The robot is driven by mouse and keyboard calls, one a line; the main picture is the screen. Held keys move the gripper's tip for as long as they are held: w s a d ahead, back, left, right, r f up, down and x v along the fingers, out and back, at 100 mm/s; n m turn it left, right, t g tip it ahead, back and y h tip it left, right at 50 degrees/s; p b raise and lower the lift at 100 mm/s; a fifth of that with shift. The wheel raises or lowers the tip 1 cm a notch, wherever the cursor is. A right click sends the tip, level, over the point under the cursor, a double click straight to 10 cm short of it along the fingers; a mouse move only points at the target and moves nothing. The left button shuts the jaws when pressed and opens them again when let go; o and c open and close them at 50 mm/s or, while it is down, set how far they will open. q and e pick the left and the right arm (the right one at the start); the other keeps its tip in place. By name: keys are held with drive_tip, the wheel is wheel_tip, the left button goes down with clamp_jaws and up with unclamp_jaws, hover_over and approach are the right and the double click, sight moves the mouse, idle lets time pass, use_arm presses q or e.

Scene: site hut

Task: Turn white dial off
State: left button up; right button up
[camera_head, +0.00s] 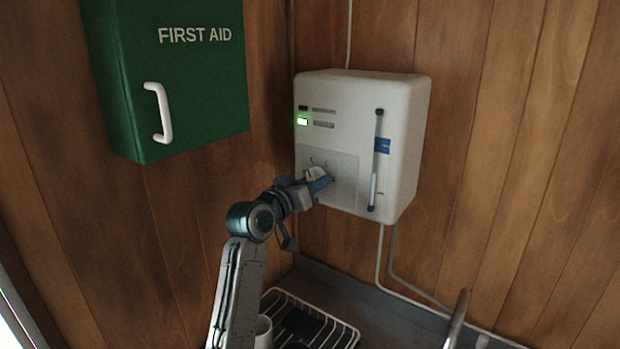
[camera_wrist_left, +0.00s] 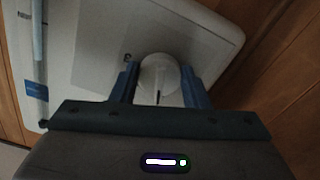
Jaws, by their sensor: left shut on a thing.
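The white dial (camera_wrist_left: 158,76) is a round knob on the front panel of a white wall-mounted unit (camera_head: 362,100). In the left wrist view it sits between the two blue fingers of my left gripper (camera_wrist_left: 160,88), with a dark line on its face. My left gripper also shows in the head view (camera_head: 318,184), at the lower left of the unit's front, shut on the dial. There the fingers and wrist hide most of the dial. A small green light (camera_head: 302,122) glows on the unit. My right gripper is in neither view.
A green first aid cabinet (camera_head: 190,85) with a white handle hangs on the wall to the left. Below are a wire dish rack (camera_head: 335,330), a white mug (camera_head: 264,332) and a metal tap (camera_head: 457,318). Pipes run down from the unit.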

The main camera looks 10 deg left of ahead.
use_arm(q)
drive_tip(key=n, duration=0.7)
drive_tip(key=n+p, duration=0.1)
drive_tip(key=n, duration=0.6)
drive_tip(key=shift+s+d+r, duration=0.1)
drive_tip(key=shift+d+r, duration=0.1)
idle(0.5)
drive_tip(key=o, duration=1)
drive_tip(key=shift+c, duration=0.2)
